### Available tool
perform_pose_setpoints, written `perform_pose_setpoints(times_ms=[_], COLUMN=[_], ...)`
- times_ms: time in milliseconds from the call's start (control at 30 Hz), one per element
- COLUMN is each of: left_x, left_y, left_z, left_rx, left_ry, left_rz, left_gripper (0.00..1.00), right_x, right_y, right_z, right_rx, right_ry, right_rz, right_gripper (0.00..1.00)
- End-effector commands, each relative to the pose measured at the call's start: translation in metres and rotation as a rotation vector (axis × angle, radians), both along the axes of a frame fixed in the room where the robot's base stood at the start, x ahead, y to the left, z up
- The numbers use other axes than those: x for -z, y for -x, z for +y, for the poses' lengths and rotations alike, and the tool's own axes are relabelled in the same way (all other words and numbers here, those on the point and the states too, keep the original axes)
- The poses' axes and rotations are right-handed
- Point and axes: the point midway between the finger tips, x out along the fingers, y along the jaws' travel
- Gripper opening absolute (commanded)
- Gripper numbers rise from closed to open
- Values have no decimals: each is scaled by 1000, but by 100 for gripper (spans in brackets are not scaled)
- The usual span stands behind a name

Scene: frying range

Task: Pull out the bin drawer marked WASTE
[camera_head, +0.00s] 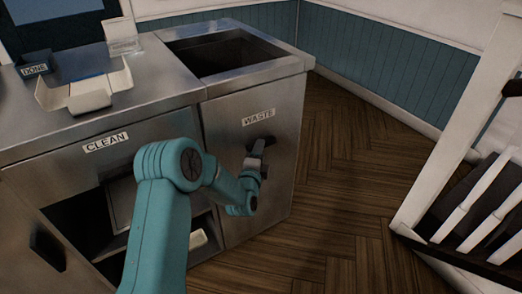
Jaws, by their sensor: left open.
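The bin drawer marked WASTE (272,186) is a steel front at the right end of the counter, with a white WASTE label (258,117) near its top. It looks closed, flush with the cabinet. A dark handle (263,142) sits below the label. My teal left arm comes up from the bottom, and my left gripper (257,153) is at the handle, open. The fingers are small and dark here, and I cannot tell whether they touch or surround the handle. My right gripper is not in view.
Above the drawer is an open rectangular well (226,54) in the counter. A CLEAN label (106,142) marks the cabinet to the left, with an open dark recess below. A cardboard tray (84,91) and DONE box (35,66) stand on the counter. Wood floor (335,190) is clear; white railing (455,205) stands right.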

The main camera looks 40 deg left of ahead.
Motion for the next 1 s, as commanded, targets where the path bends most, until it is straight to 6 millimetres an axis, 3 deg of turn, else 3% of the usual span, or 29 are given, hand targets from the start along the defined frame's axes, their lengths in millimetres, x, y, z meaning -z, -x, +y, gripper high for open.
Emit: perform_pose_setpoints(times_ms=[167,433,467,600,1000], left_x=[0,0,0,0,1], left_y=[-13,-16,-16,-16,-16], left_z=[5,5,5,5,0], left_rx=[-1,-1,-1,-1,-1], left_ry=[1,1,1,1,1], left_rz=[-1,1,1,1,1], left_gripper=[49,49,46,0,0], right_x=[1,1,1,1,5], right_y=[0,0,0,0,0], right_z=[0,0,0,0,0], right_rx=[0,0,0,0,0], right_ry=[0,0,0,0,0], right_rz=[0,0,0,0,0], right_gripper=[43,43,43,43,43])
